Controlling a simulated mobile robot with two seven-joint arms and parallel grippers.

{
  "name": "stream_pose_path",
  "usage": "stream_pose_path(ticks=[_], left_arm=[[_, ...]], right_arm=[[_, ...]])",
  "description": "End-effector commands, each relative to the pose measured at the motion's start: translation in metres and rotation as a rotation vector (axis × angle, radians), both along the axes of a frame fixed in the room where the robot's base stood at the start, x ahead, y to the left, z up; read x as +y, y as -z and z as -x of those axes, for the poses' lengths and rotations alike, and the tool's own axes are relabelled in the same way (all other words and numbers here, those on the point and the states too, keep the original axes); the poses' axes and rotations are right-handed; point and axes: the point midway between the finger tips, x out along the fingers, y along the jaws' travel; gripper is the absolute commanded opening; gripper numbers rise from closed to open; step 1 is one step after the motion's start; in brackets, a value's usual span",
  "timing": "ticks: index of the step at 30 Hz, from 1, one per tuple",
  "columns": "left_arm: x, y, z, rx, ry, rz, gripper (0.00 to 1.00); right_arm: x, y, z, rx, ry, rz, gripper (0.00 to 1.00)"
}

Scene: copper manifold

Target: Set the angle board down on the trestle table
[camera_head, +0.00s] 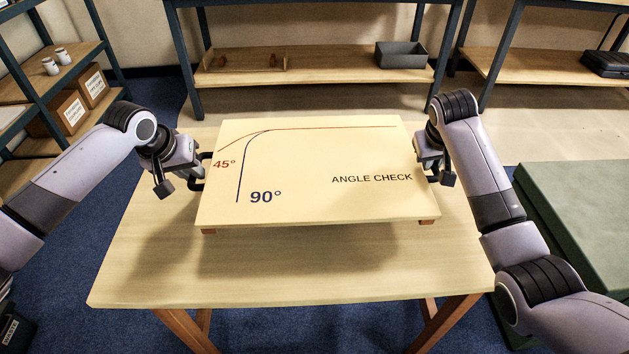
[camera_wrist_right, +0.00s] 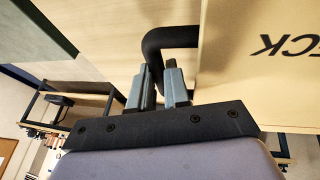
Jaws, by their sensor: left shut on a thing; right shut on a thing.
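The angle board (camera_head: 310,190) is a pale flat panel with a red 45° line, a blue 90° line and the words ANGLE CHECK. It is held level over the trestle table (camera_head: 140,285), small wooden feet under its front corners. Its shadow lies apart on the tabletop, so it looks raised; the exact gap is unclear. My left gripper (camera_head: 197,172) is shut on the board's dark left handle. My right gripper (camera_head: 428,166) is shut on the right handle, whose black bar (camera_wrist_right: 168,38) shows between the fingers in the right wrist view.
A green-topped block (camera_head: 585,210) stands right of the table, near my right arm. Behind are workbenches with a grey bin (camera_head: 401,55) on a lower shelf. A shelf rack with cardboard boxes (camera_head: 70,108) is at left. The tabletop's front strip is bare.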

Motion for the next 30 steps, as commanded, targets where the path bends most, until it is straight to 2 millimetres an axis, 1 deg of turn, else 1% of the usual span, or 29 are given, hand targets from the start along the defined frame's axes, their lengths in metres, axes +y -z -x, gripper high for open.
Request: stream_pose_path(ticks=[7, 14, 30], left_arm=[[0.002, -0.002, -0.001, -0.003, -0.004, -0.002, 0.00], [0.002, 0.000, -0.001, -0.003, -0.004, -0.002, 0.00], [0.002, 0.021, -0.001, -0.003, -0.004, -0.002, 0.00]], right_arm=[[-0.002, -0.002, -0.001, -0.005, 0.002, 0.003, 0.00], [-0.002, 0.000, -0.001, -0.005, 0.002, 0.003, 0.00], [-0.002, 0.021, -0.001, -0.005, 0.002, 0.003, 0.00]])
